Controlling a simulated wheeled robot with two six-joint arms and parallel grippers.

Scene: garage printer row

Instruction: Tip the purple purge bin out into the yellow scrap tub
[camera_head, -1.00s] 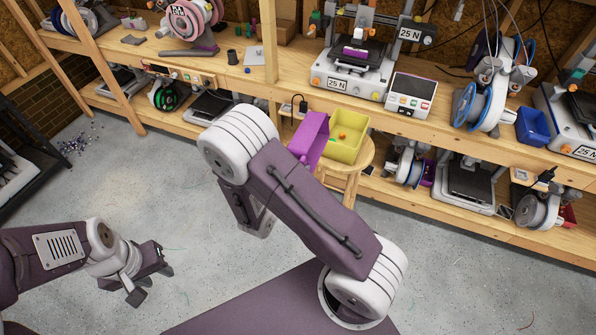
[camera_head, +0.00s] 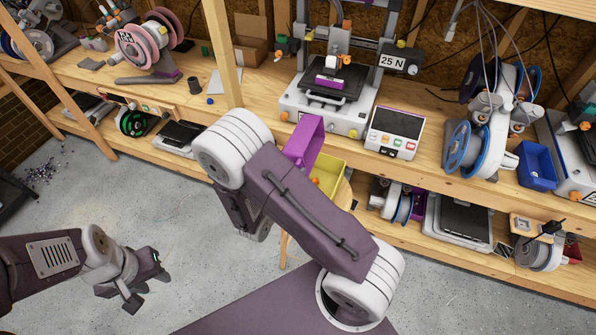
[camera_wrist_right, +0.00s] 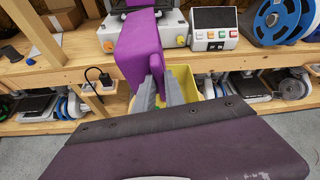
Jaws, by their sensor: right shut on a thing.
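My right gripper (camera_wrist_right: 163,92) is shut on the purple purge bin (camera_wrist_right: 140,45) in the right wrist view. In the head view the bin (camera_head: 303,143) shows past my right arm, which hides that gripper. The bin is held up and looks tilted; its inside cannot be made out. My left gripper (camera_head: 147,287) is open and empty above the floor at lower left.
Behind is a wooden bench with a printer (camera_head: 325,110), a control box (camera_head: 394,131), spools and a blue bin (camera_head: 536,163). Purple and white bits lie on the floor at far left (camera_head: 42,172).

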